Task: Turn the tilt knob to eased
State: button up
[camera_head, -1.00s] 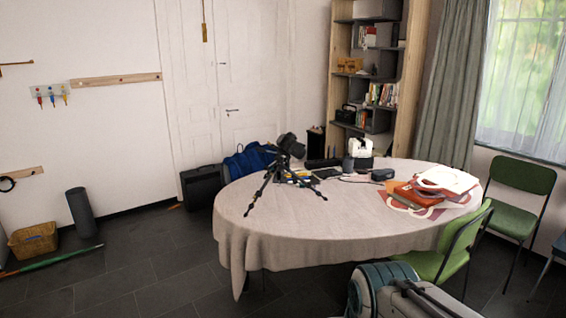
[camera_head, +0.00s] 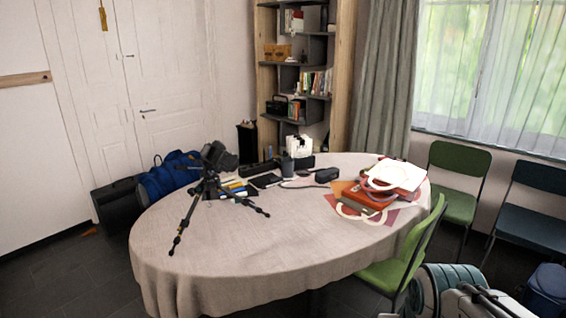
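A small black tripod (camera_head: 208,190) stands upright with spread legs on the left part of the oval table (camera_head: 240,262), which has a pale cloth. A black camera (camera_head: 218,156) sits on its head. The tilt knob is too small to make out at this distance.
On the table are dark cases (camera_head: 326,175), yellow items (camera_head: 234,187) and a stack of red and white bags (camera_head: 385,185). Dark floor (camera_head: 60,270) is clear at the left.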

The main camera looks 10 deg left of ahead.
aim_at(215, 177)
jog(key=z, duration=0.25)
jog(key=i, duration=1.45)
jog(key=u, duration=0.75)
jog(key=i, duration=0.6)
jog(key=u, duration=0.35)
